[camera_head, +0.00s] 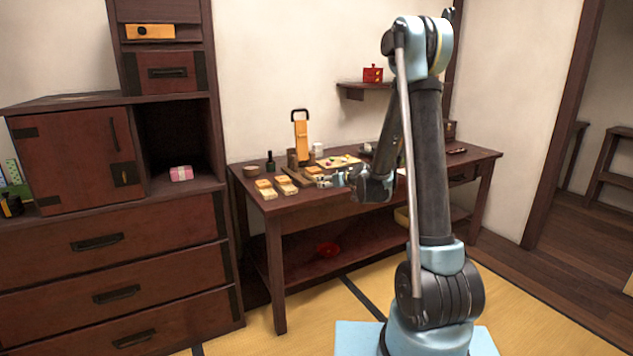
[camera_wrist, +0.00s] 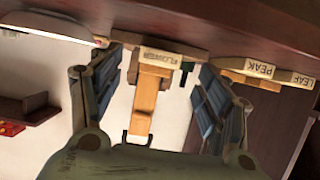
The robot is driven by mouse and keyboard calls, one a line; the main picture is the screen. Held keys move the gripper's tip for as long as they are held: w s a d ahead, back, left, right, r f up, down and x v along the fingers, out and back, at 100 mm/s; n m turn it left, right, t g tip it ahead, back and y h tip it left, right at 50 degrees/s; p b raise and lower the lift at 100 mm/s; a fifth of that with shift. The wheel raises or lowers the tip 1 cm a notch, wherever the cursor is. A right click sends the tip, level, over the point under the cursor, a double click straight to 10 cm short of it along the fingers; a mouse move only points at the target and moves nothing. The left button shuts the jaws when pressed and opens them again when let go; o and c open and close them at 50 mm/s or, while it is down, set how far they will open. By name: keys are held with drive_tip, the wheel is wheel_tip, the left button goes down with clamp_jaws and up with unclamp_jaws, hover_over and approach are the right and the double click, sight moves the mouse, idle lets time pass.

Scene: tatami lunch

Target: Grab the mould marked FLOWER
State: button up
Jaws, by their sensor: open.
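The mould marked FLOWER (camera_wrist: 160,57) is a light wooden block with a pale label, lying at the table edge near the top of the wrist view. My gripper (camera_wrist: 158,80) is open, with one blue-grey finger on each side of the FLOWER label in this view. Nothing is held, and I cannot tell how far the mould is from the fingertips. The moulds marked PEAK (camera_wrist: 258,68) and LEAF (camera_wrist: 295,78) lie to the right. In the head view my gripper (camera_head: 338,180) is at the table's front edge, just right of the moulds; their labels are unreadable there.
The dark wooden table (camera_head: 300,206) also bears a tall wooden piece with a dark handle (camera_head: 301,133), a dark bottle (camera_head: 270,161) and a board with small pieces (camera_head: 340,162). A chest of drawers (camera_head: 110,262) stands left. A wall shelf (camera_head: 352,88) hangs above.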

drive_tip(key=shift+x, duration=2.55)
drive_tip(key=shift+r, duration=0.2)
drive_tip(key=shift+c, duration=0.6)
drive_tip(key=c, duration=1.1)
